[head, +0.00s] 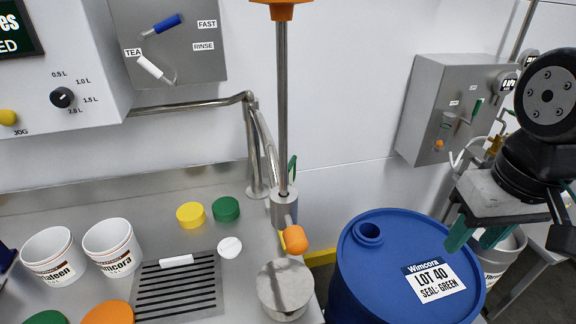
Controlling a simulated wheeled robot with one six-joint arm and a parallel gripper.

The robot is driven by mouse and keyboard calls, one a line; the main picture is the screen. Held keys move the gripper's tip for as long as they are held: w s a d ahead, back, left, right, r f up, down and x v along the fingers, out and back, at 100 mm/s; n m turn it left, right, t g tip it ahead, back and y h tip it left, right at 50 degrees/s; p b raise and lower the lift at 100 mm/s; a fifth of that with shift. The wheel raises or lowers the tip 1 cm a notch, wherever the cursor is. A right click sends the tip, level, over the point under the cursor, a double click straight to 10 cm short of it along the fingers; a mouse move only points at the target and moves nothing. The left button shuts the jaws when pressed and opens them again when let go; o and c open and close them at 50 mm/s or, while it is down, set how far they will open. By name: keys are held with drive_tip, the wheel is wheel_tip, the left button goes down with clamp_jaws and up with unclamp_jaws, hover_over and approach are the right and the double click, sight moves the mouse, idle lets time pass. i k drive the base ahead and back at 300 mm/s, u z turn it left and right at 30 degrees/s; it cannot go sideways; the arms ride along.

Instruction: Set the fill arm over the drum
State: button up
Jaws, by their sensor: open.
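A blue drum (400,285) stands on the floor right of the counter, with an open round bung (369,232) on its lid and a label reading "Wimcora LOT 40 SEAL: GREEN". A vertical steel rod (282,110) with an orange top and an orange knob (295,238) at its lower collar stands left of the drum. It may be the fill arm; I cannot tell for sure. A bent steel pipe (252,145) runs behind it. My gripper (478,236) is open and empty, its green fingers pointing down right of the drum's label, apart from the knob.
A round steel cylinder (285,288) sits at the counter's right edge. White cups (113,250), yellow (190,214) and green (226,208) lids and a drip grate (178,290) lie on the counter. A grey wall box (440,110) and a pale bucket (505,258) are near my gripper.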

sight(283, 211)
drive_tip(key=k, duration=0.5)
drive_tip(key=u, duration=2.35)
drive_tip(key=k, duration=0.65)
drive_tip(key=z, duration=1.9)
